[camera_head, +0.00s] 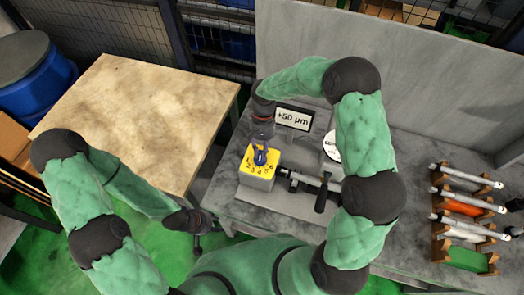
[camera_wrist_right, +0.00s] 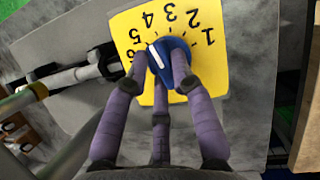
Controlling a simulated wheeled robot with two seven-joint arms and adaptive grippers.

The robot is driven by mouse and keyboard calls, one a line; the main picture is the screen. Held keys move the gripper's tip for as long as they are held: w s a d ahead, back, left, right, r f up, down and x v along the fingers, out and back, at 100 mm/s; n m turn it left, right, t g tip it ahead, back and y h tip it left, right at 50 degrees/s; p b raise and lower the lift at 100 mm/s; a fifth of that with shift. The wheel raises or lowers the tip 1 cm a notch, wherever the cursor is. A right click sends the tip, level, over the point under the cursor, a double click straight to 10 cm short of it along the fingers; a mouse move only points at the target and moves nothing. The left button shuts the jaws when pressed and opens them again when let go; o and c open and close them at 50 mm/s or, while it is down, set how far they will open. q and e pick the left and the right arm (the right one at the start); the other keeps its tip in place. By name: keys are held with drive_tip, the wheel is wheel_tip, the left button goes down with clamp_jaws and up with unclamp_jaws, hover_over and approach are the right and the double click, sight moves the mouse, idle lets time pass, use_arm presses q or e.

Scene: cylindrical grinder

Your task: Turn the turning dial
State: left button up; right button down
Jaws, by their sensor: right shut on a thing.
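The turning dial is a blue knob (camera_wrist_right: 168,62) with a white pointer line on a yellow numbered face (camera_wrist_right: 208,68). In the head view the yellow dial box (camera_head: 257,180) stands at the left end of the grinder. My right gripper (camera_head: 261,152) reaches down from above onto the knob. Its purple fingers (camera_wrist_right: 162,90) are shut around the knob, partly covering it. My left gripper (camera_head: 205,222) hangs low at the left, apart from the dial; its fingers are too small and dark to read.
The grinder's shaft (camera_head: 312,181) runs right from the box. Wooden racks (camera_head: 447,215) with several metal shafts are at the right. A bare wooden table (camera_head: 140,115) is at the left, and a blue barrel (camera_head: 40,85) stands beyond it.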

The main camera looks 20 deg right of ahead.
idle(0.4)
drive_tip(key=c, duration=1)
unclamp_jaws()
drive_tip(key=shift+c, duration=0.2)
drive_tip(key=shift+w+r, duration=0.1)
drive_tip(key=v, duration=1.1)
drive_tip(key=shift+r, duration=0.4)
